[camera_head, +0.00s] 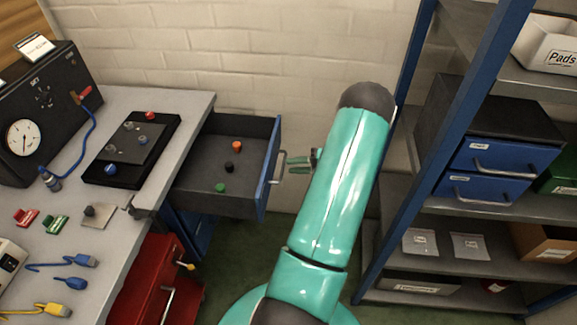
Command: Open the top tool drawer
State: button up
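The top tool drawer (264,170) under the workbench is pulled out. Its inside is dark grey and its front is blue. An orange, a black and a green knob-like piece lie in it. A silver bar handle (278,166) is on its front. My gripper (291,162) is just right of the handle, with its two green fingers slightly apart and pointing left at it. It looks empty. Whether the fingertips touch the handle is hard to tell. My teal arm hides much of the area right of the gripper.
The workbench (108,232) at left holds a gauge box (42,112), a black tray (105,170), cables and small parts. A red cabinet (150,275) is below it. A blue-posted shelf (400,190) with bins and two blue drawers (487,172) stands at right. Green floor lies between.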

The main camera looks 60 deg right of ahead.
jog(key=v, duration=1.1)
jog(key=shift+w+a, duration=0.1)
jog(key=w+a+r+n+g+y, duration=0.1)
jog(key=w+a+r+n+g, duration=0.1)
jog(key=w+a+r+n, duration=0.3)
jog(key=w+a+r+n+g+y, duration=0.2)
jog(key=w+a+r+n+g, duration=0.15)
jog(key=w, duration=0.35)
jog(key=w+a+r+n+g+h, duration=0.1)
jog(key=w+a+r+n+g, duration=0.3)
jog(key=a+n, duration=0.35)
jog(key=w+a+r+n+g, duration=0.1)
jog(key=w+a+r+n, duration=0.5)
jog(key=a, duration=0.3)
jog(key=s+a+r+n+h, duration=0.2)
jog(key=a+r+n, duration=0.1)
jog(key=a+n, duration=0.5)
jog(key=s+a+r+n+t+h, duration=0.1)
jog(key=s+a+r+n+h, duration=0.2)
jog(key=a+n, duration=0.6)
jog(key=s+a+r+n+h, duration=0.2)
jog(key=s+a+r+n, duration=0.1)
jog(key=a+n, duration=0.6)
jog(key=shift+r+n, duration=0.5)
jog(key=shift+n, duration=0.5)
